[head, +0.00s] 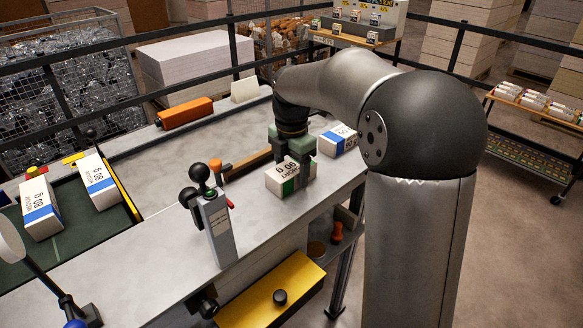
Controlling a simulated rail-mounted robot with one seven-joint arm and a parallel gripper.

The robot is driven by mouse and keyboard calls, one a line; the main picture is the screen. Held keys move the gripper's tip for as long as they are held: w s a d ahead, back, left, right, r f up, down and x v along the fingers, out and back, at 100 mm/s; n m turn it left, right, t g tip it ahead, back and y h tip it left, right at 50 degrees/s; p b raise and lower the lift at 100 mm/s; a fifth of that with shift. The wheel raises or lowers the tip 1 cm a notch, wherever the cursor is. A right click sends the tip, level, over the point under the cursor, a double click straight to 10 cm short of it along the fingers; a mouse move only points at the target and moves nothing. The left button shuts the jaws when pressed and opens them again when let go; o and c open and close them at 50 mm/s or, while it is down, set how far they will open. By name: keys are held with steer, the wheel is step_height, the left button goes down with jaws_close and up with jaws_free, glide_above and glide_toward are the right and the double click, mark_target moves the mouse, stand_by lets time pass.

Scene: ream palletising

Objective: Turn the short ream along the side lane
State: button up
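Two blue-banded reams (97,181) (39,207) lie on the green belt (75,232) at left. A grey post with black knobs (217,228) stands in front of the gripper. A brown bar (247,162) lies left of the gripper. The table's middle left is clear.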

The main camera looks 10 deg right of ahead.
mark_target(292, 166)
steer(key=shift+o, duration=0.7)
step_height(292, 166, up, 17)
steer(key=s+f+m+t, duration=0.1)
steer(key=s+f+m, duration=2.2)
steer(key=s, duration=0.4)
steer(key=shift+m, duration=0.4)
